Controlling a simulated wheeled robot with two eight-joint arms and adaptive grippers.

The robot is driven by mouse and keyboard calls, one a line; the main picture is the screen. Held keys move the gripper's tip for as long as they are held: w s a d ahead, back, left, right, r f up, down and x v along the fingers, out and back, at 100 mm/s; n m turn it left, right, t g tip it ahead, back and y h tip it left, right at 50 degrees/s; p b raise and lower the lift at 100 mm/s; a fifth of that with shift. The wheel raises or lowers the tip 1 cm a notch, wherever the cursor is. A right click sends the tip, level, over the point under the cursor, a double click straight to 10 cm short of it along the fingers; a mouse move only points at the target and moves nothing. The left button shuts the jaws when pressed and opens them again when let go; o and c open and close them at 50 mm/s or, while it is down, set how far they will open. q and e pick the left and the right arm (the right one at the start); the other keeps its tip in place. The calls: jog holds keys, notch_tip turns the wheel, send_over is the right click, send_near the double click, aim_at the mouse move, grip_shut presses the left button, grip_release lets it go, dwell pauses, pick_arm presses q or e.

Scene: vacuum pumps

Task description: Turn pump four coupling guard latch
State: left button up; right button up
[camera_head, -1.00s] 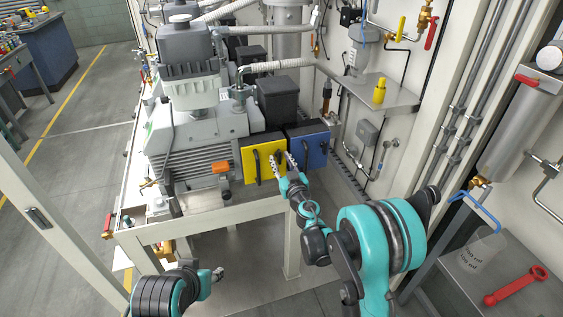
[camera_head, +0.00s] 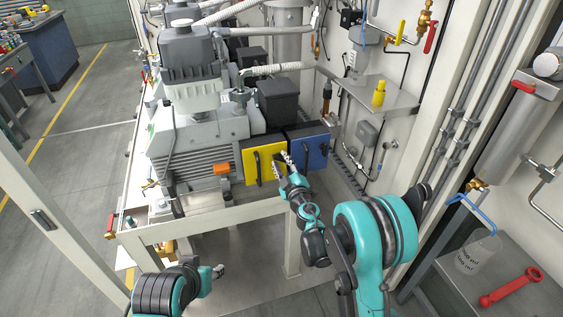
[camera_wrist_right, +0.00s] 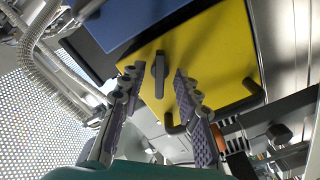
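The yellow coupling guard (camera_head: 247,160) is on the front of the pump, beside a blue guard (camera_head: 318,149). In the right wrist view, the yellow guard (camera_wrist_right: 222,50) carries a dark elongated latch (camera_wrist_right: 158,74) and a dark bar handle (camera_wrist_right: 252,87). My right gripper (camera_head: 281,164) is at the yellow guard's face. In the wrist view, its two fingers (camera_wrist_right: 157,82) are spread, with the latch showing between the tips. Contact with the latch cannot be told. My left gripper (camera_head: 217,271) is low in the head view, away from the guards; its fingers are too small to read.
The grey pump (camera_head: 195,135) stands on a pale frame (camera_head: 210,220) left of my right arm. A metal shelf (camera_head: 395,103) with a yellow fitting (camera_head: 379,93) is at the right. A red wrench (camera_head: 510,287) lies on a bench at lower right.

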dwell(0.3)
jog(key=shift+v, duration=0.95)
jog(key=shift+s, duration=0.1)
jog(key=shift+b+v, duration=0.9)
jog(key=shift+v, duration=2.05)
